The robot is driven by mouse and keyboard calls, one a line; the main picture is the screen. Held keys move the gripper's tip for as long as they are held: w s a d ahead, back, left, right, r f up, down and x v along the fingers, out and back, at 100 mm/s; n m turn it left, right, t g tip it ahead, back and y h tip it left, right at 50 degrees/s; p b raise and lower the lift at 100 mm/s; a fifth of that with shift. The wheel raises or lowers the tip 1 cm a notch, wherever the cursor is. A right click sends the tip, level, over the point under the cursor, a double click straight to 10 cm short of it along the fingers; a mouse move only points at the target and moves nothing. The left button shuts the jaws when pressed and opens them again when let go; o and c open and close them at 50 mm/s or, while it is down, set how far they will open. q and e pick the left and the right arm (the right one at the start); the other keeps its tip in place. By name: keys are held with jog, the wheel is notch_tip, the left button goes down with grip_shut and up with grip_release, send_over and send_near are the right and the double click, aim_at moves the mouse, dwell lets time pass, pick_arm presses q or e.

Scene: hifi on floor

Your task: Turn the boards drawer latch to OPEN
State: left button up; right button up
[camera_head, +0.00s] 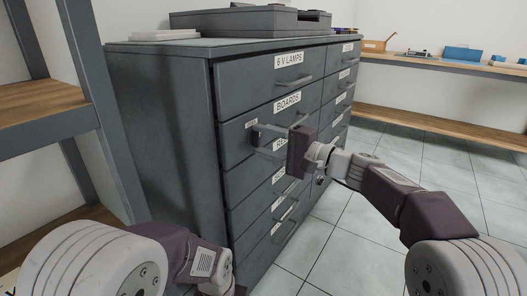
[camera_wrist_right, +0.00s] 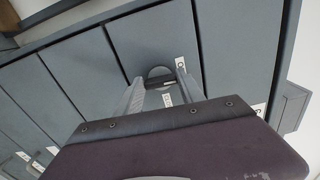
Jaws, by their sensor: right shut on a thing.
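The boards drawer (camera_head: 237,134) is a dark grey front in the left column of the cabinet, under the white BOARDS label (camera_head: 287,102). My right gripper (camera_head: 257,136) reaches to the left part of this drawer front. In the right wrist view its two fingers (camera_wrist_right: 160,84) stand on either side of the small dark latch (camera_wrist_right: 160,72) and are shut on it. A white tag (camera_wrist_right: 180,62) sits beside the latch and another (camera_wrist_right: 168,99) shows between the fingers; I cannot read either fully. In the head view the fingers hide the latch. My left arm's fingers are out of view.
The 6 V LAMPS drawer (camera_head: 262,80) is above, with a bar handle (camera_head: 294,80). More labelled drawers lie below and to the right. A shelf rack (camera_head: 100,100) stands at left. The tiled floor (camera_head: 350,235) at right is clear, before a wooden bench (camera_head: 450,63).

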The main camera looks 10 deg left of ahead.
jog(key=shift+f+n+b, duration=0.1)
jog(key=shift+n+b, duration=0.2)
jog(key=shift+n, duration=0.1)
jog(key=o, duration=1.4)
jog(key=shift+c, duration=0.2)
jog(key=p+v, duration=0.2)
jog(key=v, duration=0.7)
jog(key=shift+p, duration=0.3)
